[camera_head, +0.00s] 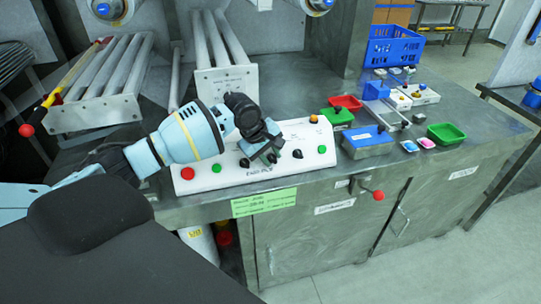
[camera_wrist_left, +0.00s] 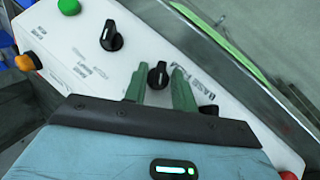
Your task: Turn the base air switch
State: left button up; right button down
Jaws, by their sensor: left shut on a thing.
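A white control panel (camera_head: 225,175) stands on the steel bench, with black rotary knobs and coloured buttons; its lettering is too small to read surely. My left gripper (camera_head: 268,157) reaches down to the panel's middle. In the left wrist view its two green fingers (camera_wrist_left: 160,88) stand on either side of a black knob (camera_wrist_left: 158,75), shut on it. The gripper mostly hides this knob in the head view. A second black knob (camera_head: 297,153) sits to its right, and a third (camera_head: 245,162) to its left. My right gripper is not in view.
A red button (camera_head: 187,173) and a green button (camera_head: 216,168) sit at the panel's left; an orange button (camera_head: 313,118) is at the far right. Roller frames (camera_head: 110,75) stand behind. Coloured trays (camera_head: 446,132) and a blue crate (camera_head: 394,46) are to the right.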

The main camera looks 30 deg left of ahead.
pick_arm(q)
jog(key=shift+w+d+r+m+g+y+p, duration=0.15)
jog(key=shift+r+m+g+y+p, duration=0.2)
jog(key=shift+m+g+p, duration=0.2)
jog(key=shift+w+d+m+g+y+p, duration=0.1)
jog(key=shift+m+g+y+p, duration=0.15)
jog(key=shift+m+g+p, duration=0.25)
jog(key=shift+m+g, duration=0.25)
jog(key=shift+g, duration=0.1)
jog(key=shift+w+d+f+m+g+y, duration=0.1)
jog(key=shift+f+m+g+y, duration=0.05)
jog(key=shift+m+g+y, duration=0.4)
jog(key=shift+w+d+f+m+g+y, duration=0.1)
jog(key=shift+f+m+g+y, duration=0.05)
jog(key=shift+m+g+y, duration=0.4)
jog(key=shift+w+f+m+g+y+b, duration=0.1)
jog(key=shift+m+g+y+b, duration=0.5)
jog(key=shift+m+g+y, duration=0.5)
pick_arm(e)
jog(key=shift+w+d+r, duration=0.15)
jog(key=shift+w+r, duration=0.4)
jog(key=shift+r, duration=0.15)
pick_arm(q)
jog(key=shift+d, duration=0.1)
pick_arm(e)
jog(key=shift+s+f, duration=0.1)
pick_arm(q)
jog(key=o, duration=0.6)
